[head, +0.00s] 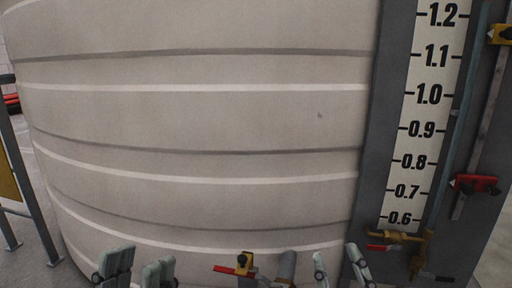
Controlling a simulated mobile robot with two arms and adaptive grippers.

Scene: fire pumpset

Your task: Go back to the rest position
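My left gripper (137,267) shows at the bottom edge, left of centre, in front of the large tank (200,120). Its pale grey-green fingers stand apart with nothing seen between them, so it is open. My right gripper (338,263) shows at the bottom edge, right of centre. Its two fingers are also apart and it looks empty. Only the fingers of both grippers are in view; the arms are cut off below the frame.
A red-handled valve (240,270) and a grey pipe end (287,265) stand between the grippers. On the right is a level gauge board (415,150) with yellow fittings, a lower valve (395,238) and a red clamp (477,184). A metal frame (30,190) stands at the left.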

